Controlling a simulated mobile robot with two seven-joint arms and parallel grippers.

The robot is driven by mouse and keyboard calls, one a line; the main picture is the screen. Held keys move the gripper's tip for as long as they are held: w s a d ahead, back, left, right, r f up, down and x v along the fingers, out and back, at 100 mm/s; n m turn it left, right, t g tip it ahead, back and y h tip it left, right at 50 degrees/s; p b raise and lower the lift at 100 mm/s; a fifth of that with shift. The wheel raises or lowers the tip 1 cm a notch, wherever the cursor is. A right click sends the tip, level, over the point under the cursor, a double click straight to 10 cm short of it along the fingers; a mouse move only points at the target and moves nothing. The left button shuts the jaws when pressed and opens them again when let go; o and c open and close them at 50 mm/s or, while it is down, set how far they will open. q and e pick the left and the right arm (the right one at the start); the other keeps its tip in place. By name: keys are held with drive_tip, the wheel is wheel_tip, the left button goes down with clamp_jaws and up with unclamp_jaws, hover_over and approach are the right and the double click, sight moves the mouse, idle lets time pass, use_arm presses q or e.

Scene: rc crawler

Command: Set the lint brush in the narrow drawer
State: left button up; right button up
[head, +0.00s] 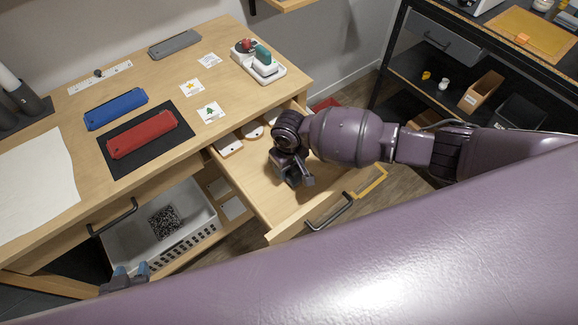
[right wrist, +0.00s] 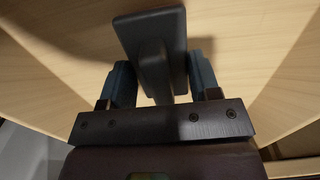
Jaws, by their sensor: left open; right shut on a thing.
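The lint brush is a dark grey piece with a flat rectangular head (right wrist: 157,30) and a raised handle, seen in the right wrist view. My right gripper (right wrist: 160,85) is shut on its handle, with blue fingers on either side. In the head view my right gripper (head: 296,180) is inside the outline of the pulled-out narrow drawer (head: 250,190), low over its wooden floor; whether the brush touches the floor is unclear. The gripper mostly hides the brush there. My left gripper (head: 130,273) is open and empty at the lower left, by the basket.
White-topped items (head: 229,145) lie at the drawer's back. The desk holds a blue case (head: 116,108), a red case (head: 142,134) on a black mat, cards and a white tray (head: 270,75). A grey basket (head: 197,215) stands below. The drawer's front part is clear.

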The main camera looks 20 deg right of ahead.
drive_tip(key=shift+f, duration=0.3)
drive_tip(key=o, duration=0.9)
wheel_tip(320, 180, up, 12)
drive_tip(key=p, duration=0.1)
drive_tip(key=shift+r+p, duration=0.25)
drive_tip(key=shift+p, duration=0.05)
